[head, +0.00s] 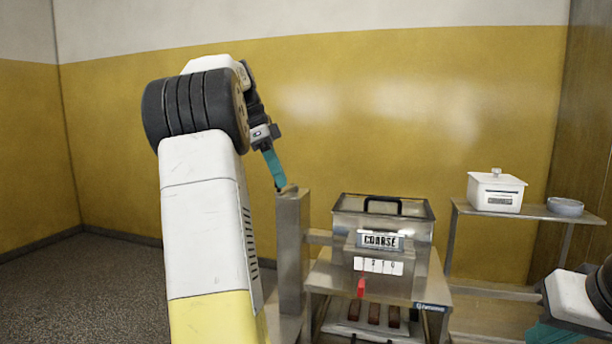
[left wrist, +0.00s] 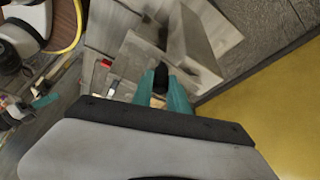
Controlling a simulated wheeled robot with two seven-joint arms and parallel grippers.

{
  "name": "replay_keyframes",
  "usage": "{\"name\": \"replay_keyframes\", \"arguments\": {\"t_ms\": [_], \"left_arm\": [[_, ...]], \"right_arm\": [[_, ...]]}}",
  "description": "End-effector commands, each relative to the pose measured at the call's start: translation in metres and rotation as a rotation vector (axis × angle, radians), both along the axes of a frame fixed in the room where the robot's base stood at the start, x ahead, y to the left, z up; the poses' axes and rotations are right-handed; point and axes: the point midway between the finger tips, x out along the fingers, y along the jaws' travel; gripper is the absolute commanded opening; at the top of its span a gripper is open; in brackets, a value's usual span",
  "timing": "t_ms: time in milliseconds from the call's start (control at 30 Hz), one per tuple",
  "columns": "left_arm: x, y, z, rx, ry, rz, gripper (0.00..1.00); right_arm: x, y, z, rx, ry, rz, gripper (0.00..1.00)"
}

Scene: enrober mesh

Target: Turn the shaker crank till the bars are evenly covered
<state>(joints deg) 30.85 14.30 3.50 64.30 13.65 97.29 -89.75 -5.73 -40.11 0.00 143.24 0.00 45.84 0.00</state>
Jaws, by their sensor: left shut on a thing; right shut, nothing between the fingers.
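The steel shaker (head: 385,222) stands on a metal frame and has a COARSE label and a row of digits on its front. Several dark bars (head: 374,314) lie beneath it; how evenly they are covered is too small to tell. My left gripper (head: 279,184) is at the top of the steel post left of the shaker. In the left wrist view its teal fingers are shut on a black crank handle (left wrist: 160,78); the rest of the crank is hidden. My right gripper (head: 550,334) is shut and empty at the lower right, partly cut off by the frame.
A red piece (head: 361,288) sticks up in front of the shaker. A side table (head: 540,212) at the right bears a white lidded container (head: 496,192) and a stack of grey-blue dishes (head: 565,206). Yellow walls stand behind; floor at the left is clear.

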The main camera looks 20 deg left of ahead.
Motion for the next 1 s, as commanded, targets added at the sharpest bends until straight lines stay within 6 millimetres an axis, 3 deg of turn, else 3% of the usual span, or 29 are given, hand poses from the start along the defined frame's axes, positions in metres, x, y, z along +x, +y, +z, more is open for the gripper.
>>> {"name": "replay_keyframes", "arguments": {"t_ms": [300,333,400,433,767,1000], "left_arm": [[0.0,0.001,0.0,0.003,-0.003,0.002,0.0],[0.0,0.001,0.0,0.003,-0.003,0.002,0.25],[0.0,0.001,0.0,0.003,-0.003,0.002,0.39],[0.0,0.001,0.0,0.002,-0.002,0.001,0.42],[0.0,0.001,0.002,0.002,-0.001,0.001,0.42],[-0.004,0.011,0.028,0.003,-0.005,0.002,0.42]], "right_arm": [[0.0,0.0,0.0,0.0,0.0,0.0,0.0],[0.0,0.0,0.0,0.0,0.0,0.0,0.0],[0.0,0.0,0.0,0.0,0.0,0.0,0.0],[0.0,0.0,0.0,0.0,0.0,0.0,0.0],[0.0,0.0,0.0,0.0,0.0,0.0,0.0],[0.0,0.0,0.0,0.0,0.0,0.0,0.0]]}}
